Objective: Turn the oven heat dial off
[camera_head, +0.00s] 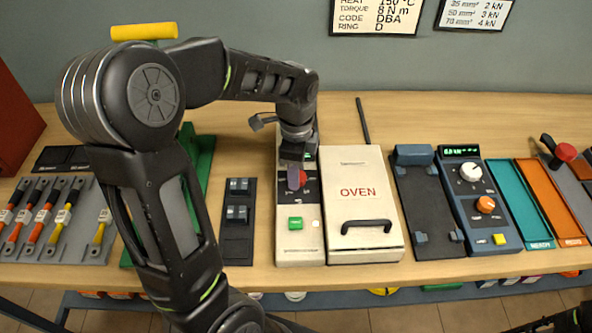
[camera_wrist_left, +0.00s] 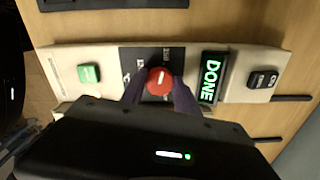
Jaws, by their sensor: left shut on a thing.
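The red heat dial (camera_head: 299,180) sits on the cream control panel (camera_head: 310,243) at the left of the oven (camera_head: 352,205). My left gripper (camera_head: 296,172) reaches down onto it and is shut on it. In the left wrist view the two dark fingers of the left gripper (camera_wrist_left: 159,90) press on both sides of the red dial (camera_wrist_left: 159,80), whose white pointer mark shows. Labels around the dial are partly hidden by the fingers. A display beside it (camera_wrist_left: 209,79) reads DONE in green. A dark part at the lower right corner of the head view seems to be my right arm.
A green button (camera_head: 295,223) is on the panel below the dial, and a black rocker switch (camera_wrist_left: 262,79) is past the display. A dark switch block (camera_head: 238,215) stands close at left. The oven handle (camera_head: 366,224) is at right.

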